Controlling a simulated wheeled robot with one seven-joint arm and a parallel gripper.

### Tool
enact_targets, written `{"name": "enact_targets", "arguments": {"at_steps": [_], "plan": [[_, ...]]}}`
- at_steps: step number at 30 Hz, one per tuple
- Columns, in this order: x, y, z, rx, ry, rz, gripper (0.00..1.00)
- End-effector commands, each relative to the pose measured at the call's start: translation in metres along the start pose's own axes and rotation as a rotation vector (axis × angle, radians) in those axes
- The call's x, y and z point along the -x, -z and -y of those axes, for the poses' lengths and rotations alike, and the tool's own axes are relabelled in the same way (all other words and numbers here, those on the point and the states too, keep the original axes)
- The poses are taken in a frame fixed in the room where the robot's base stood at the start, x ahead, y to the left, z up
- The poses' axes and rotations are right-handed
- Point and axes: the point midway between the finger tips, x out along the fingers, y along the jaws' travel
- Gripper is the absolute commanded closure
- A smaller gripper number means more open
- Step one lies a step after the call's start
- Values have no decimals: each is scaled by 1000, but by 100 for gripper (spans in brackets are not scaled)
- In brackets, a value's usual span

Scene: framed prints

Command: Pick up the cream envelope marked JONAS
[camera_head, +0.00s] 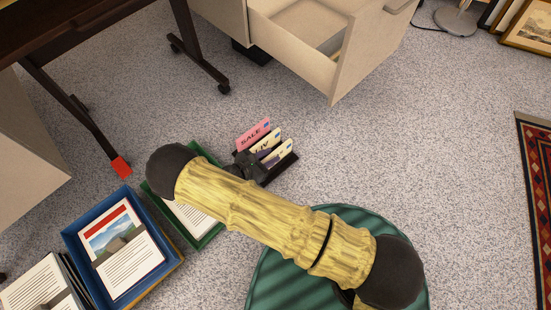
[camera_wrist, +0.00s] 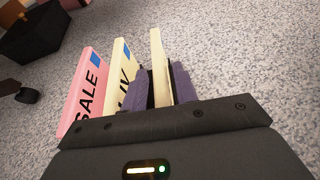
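Three envelopes stand in a dark rack (camera_head: 284,170) on the carpet. One is pink, marked SALE (camera_head: 252,133); the middle one is cream with partly covered lettering (camera_head: 266,146); the third is cream (camera_head: 279,154), its name unreadable. In the wrist view the pink envelope (camera_wrist: 86,88) and middle envelope (camera_wrist: 122,72) are left of my gripper (camera_wrist: 165,85). Its purple fingers lie on either side of the third envelope (camera_wrist: 159,55), seen nearly edge-on. Whether both fingers press on it is not clear. The name JONAS is not visible.
A blue tray (camera_head: 72,240) and a green tray (camera_head: 211,237) with printed sheets lie to the left. An open beige drawer (camera_head: 345,60) is behind. A green round surface (camera_head: 270,285) lies below my arm. Carpet to the right is clear up to a red rug (camera_head: 540,165).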

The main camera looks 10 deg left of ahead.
Motion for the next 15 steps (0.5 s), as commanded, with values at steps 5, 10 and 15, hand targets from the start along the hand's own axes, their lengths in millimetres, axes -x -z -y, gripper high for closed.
{"name": "enact_targets", "arguments": {"at_steps": [5, 10, 15], "plan": [[0, 0, 0, 0, -2, 0, 100], [1, 0, 0, 1, -2, 1, 100], [1, -2, 0, 0, -2, 1, 100]]}}
